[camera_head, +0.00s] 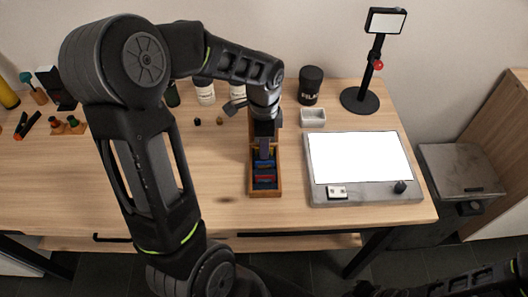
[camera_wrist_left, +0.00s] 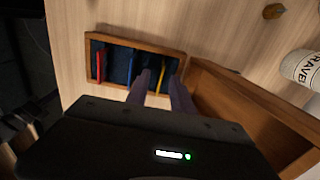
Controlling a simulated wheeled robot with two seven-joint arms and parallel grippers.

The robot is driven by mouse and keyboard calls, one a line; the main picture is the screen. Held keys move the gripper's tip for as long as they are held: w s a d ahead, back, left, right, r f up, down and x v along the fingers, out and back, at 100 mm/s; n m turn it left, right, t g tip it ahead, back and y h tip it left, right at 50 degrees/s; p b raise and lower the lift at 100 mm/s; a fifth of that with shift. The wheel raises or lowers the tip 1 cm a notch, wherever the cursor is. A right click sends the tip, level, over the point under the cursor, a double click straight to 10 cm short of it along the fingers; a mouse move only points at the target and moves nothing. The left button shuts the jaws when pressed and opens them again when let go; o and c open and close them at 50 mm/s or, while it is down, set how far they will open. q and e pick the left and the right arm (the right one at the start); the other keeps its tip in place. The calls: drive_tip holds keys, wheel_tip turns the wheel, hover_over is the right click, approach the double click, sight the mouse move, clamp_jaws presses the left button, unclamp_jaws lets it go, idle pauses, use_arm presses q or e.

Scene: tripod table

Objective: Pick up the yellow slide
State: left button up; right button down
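A wooden slide box (camera_head: 251,180) stands on the table, and it also shows in the left wrist view (camera_wrist_left: 88,62). In the wrist view it holds a red slide (camera_wrist_left: 99,65), a blue slide (camera_wrist_left: 131,66) and the yellow slide (camera_wrist_left: 165,74), upright in a dark blue interior. My left gripper (camera_head: 264,152) points down over the back part of the box. In the wrist view its two fingers (camera_wrist_left: 160,80) are apart, one on each side of the yellow slide; I cannot tell if they touch it. The gripper hides the yellow slide in the head view.
A wooden panel or lid (camera_wrist_left: 245,105) stands beside the box. A white-topped light panel (camera_head: 360,157) lies to the right, with a small grey dish (camera_head: 313,118) and a black jar (camera_head: 311,85) behind. A phone stand (camera_head: 361,99) stands back right. Labelled bottles (camera_head: 205,92) stand behind left.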

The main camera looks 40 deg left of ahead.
idle(0.3)
use_arm(q)
clamp_jaws()
idle(0.5)
